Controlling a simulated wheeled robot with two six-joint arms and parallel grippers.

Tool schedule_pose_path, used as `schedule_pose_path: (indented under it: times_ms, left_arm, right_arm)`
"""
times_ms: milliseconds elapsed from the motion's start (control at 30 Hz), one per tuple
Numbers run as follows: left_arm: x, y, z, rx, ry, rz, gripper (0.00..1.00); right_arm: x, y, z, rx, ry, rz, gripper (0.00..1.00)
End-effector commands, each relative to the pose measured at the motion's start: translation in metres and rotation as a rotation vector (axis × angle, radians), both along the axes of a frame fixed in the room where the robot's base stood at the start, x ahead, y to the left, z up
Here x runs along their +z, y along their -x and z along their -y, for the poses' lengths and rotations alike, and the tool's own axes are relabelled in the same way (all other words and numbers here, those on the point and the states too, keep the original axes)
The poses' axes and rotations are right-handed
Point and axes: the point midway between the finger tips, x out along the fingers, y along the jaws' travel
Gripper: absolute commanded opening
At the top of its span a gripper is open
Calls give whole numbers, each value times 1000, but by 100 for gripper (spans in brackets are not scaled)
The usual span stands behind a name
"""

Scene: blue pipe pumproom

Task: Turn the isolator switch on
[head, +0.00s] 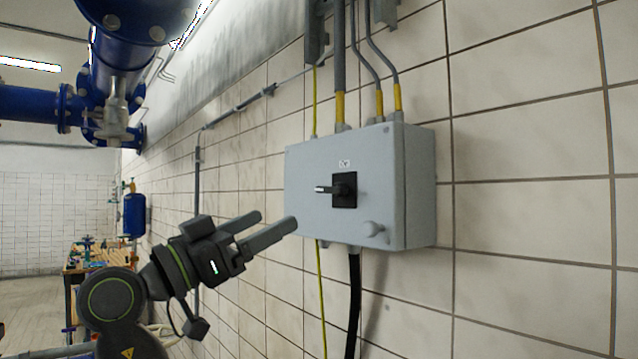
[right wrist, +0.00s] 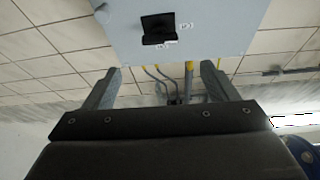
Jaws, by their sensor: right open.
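The isolator switch (head: 344,190) is a black square plate with a handle on the front of a grey wall box (head: 305,215). In the head view its handle lies level, its pale tip to the left. A small white label sits above it, too small to read. The switch also shows at the top of the right wrist view (right wrist: 158,28), with two small labels beside it. My right gripper (head: 279,219) is open and empty, below and to the left of the switch, apart from it. Its fingers also show in the right wrist view (right wrist: 160,74). My left gripper is out of sight.
Conduits (head: 339,60) enter from above; a black cable (head: 353,300) hangs below. Blue pipes (head: 125,50) are at upper left, a workbench (head: 88,262) far left. The space before the switch looks clear.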

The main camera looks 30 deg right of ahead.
Motion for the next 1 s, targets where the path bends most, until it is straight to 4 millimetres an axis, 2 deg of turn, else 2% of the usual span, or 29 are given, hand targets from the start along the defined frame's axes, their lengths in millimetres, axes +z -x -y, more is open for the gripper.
schedule_pose_path:
  times_ms: [33, 300, 500, 700, 1000]
  left_arm:
    - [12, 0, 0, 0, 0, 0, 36]
    - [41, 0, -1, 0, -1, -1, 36]
    - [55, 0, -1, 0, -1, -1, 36]
    - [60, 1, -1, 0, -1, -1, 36]
    - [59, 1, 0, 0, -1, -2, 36]
  right_arm:
    - [10, -1, 12, -4, 0, 1, 80]
    - [31, -4, 64, -4, 1, -2, 80]
    - [40, -6, 91, -2, 0, -1, 80]
    - [43, -7, 102, 1, -1, -1, 80]
    - [42, -7, 104, 2, -1, -2, 80]
